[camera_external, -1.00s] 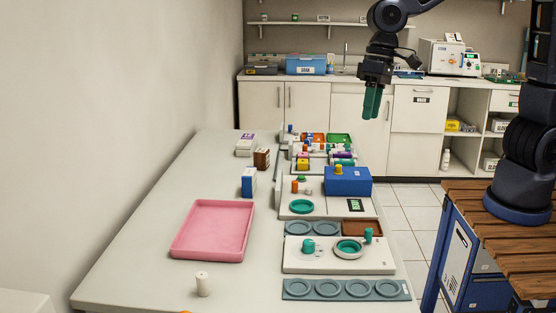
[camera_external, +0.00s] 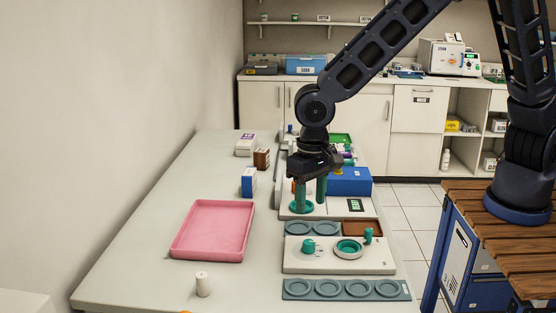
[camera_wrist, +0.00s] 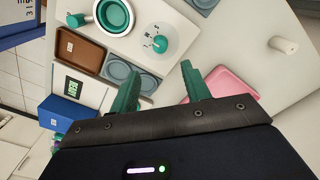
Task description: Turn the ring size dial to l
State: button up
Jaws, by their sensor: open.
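The ring size dial (camera_external: 308,246) is a teal knob on a white board (camera_external: 340,262) at the near right of the table. My gripper (camera_external: 312,198) points down, open and empty, over the scale-like white device behind the board, apart from the dial. In the wrist view its two teal fingers (camera_wrist: 160,76) are spread, with the dial beyond the tips. The dial's present setting cannot be read.
A teal ring-shaped dish (camera_external: 349,248) and a teal peg (camera_external: 368,235) stand right of the dial. A grey plate with round recesses (camera_external: 345,289) lies in front. A blue box (camera_external: 349,181) is behind. A pink tray (camera_external: 212,230) and a white cylinder (camera_external: 203,284) are left.

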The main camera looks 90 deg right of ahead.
aim_at(309, 241)
notch_tip(309, 241, down, 11)
jog(key=shift+r, duration=0.1)
dwell(0.5)
jog(key=c, duration=1)
jog(key=shift+n, duration=0.4)
jog(key=n, duration=0.3)
jog(key=shift+n, duration=2.4)
